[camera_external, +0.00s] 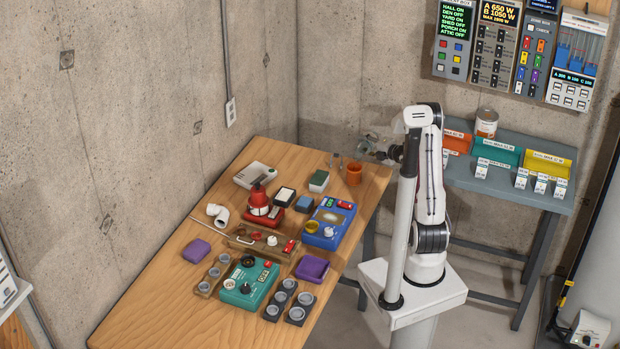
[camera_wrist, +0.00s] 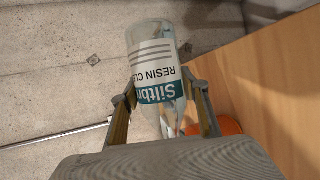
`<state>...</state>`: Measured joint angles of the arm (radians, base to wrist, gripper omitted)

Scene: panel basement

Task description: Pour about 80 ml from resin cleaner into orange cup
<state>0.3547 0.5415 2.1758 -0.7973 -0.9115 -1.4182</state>
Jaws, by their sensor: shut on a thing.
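The resin cleaner is a clear bottle (camera_wrist: 156,70) with a white and teal label reading "RESIN CLE", upside down in the wrist view. My gripper (camera_wrist: 160,103) is shut on it, with one finger on each side. The bottle looks tilted, its narrow end low in the wrist view, near the orange cup. In the external view my gripper (camera_external: 382,152) is above the table's far right end, close to the orange cup (camera_external: 353,173), which stands upright there. The cup (camera_wrist: 229,126) is partly hidden behind a finger in the wrist view. I cannot tell whether liquid is flowing.
The wooden table (camera_external: 140,291) also holds a green-topped box (camera_external: 319,181), a blue device (camera_external: 329,224) and a red device (camera_external: 258,201). A concrete wall (camera_external: 110,120) runs along the table's left side.

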